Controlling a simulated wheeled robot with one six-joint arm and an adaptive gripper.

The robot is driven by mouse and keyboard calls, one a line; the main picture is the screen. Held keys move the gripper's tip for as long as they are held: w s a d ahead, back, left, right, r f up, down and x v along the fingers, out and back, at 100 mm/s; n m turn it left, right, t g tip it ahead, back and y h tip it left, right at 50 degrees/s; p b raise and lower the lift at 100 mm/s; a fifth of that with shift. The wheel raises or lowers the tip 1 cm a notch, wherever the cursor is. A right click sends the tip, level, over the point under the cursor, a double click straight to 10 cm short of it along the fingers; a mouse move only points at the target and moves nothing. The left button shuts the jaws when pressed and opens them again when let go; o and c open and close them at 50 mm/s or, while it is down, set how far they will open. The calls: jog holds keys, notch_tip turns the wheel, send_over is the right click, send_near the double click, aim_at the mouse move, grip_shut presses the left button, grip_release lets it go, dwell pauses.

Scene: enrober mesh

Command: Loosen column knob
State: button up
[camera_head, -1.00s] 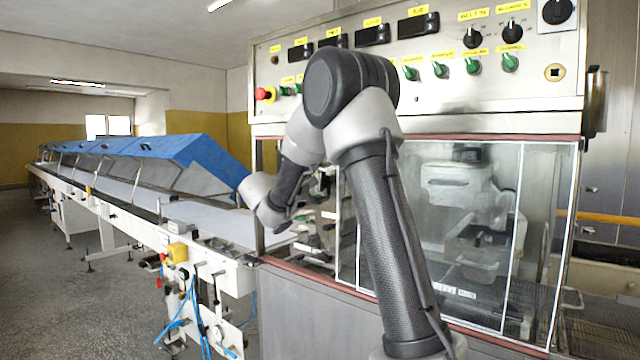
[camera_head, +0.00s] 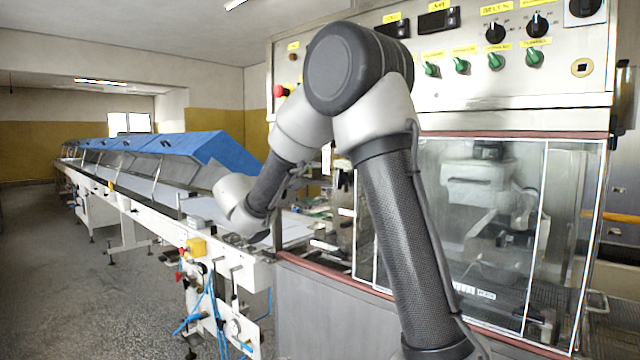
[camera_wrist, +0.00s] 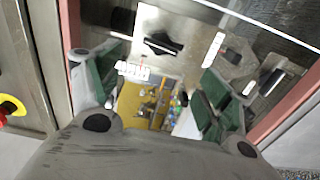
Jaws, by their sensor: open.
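My gripper (camera_wrist: 160,82) is open in the wrist view, with green pads on both fingers and a wide gap between them. Nothing is held. A black winged knob (camera_wrist: 162,44) sits on a pale metal plate beyond the fingers, apart from them. I cannot tell for sure that it is the column knob. In the head view my arm reaches left to the open end of the enrober cabinet (camera_head: 330,320). The gripper itself cannot be made out there.
A glazed door (camera_head: 480,230) closes the cabinet front, under a control panel (camera_head: 470,70) with knobs and switches. A long conveyor (camera_head: 130,215) with blue covers (camera_head: 200,150) runs off to the left. A yellow box (camera_head: 196,247) and blue hoses hang at its near end. Floor at left is clear.

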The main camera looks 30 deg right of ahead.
aim_at(337, 179)
jog(key=shift+a, duration=0.1)
jog(key=shift+m, duration=0.6)
jog(key=x, duration=1.2)
jog(key=shift+s, duration=0.3)
